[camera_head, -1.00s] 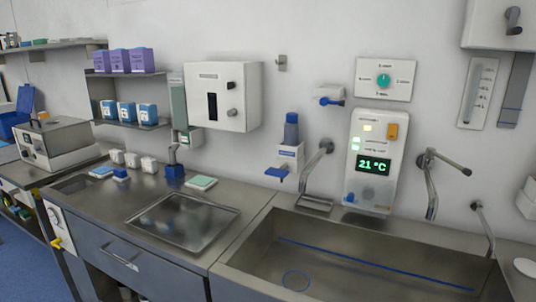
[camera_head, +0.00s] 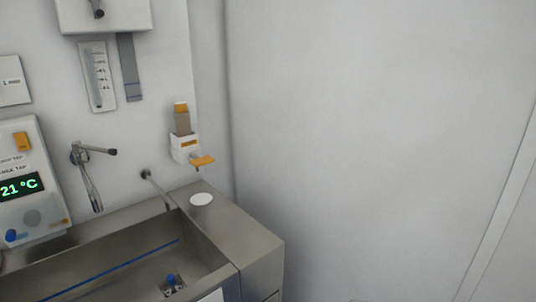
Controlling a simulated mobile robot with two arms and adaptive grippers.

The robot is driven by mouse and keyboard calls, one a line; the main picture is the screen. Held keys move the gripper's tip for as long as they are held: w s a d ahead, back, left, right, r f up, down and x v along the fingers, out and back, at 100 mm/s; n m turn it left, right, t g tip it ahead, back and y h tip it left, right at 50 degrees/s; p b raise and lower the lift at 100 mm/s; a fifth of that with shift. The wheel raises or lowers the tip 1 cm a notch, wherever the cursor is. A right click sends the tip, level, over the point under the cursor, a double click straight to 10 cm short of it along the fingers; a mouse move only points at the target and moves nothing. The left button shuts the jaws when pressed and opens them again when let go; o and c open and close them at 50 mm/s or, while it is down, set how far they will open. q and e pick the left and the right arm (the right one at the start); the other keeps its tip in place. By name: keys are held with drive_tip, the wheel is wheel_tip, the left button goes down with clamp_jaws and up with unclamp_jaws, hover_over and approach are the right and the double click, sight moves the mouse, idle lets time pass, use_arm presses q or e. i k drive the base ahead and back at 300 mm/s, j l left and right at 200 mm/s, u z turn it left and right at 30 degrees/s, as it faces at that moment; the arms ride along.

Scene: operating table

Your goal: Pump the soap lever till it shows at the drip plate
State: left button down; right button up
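A white wall dispenser (camera_head: 184,148) holds a brown bottle with an orange cap (camera_head: 181,108). An orange lever (camera_head: 202,161) sticks out from its front, near the room's corner. A round white plate (camera_head: 201,199) lies on the steel counter below the lever and looks bare. I cannot tell whether this dispenser holds the soap or whether the plate is the drip plate. Neither of my grippers is in view.
A steel trough sink (camera_head: 110,275) with a blue line and a small blue-topped part (camera_head: 171,281) lies at lower left. A lever tap (camera_head: 88,175), a thin spout (camera_head: 158,188) and a panel reading 21 °C (camera_head: 22,187) are on the wall. The right wall is bare.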

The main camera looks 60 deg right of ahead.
sight(197, 162)
drive_tip(key=z, duration=1.4)
drive_tip(key=i+l+z, duration=0.1)
drive_tip(key=z, duration=0.2)
drive_tip(key=l, duration=0.1)
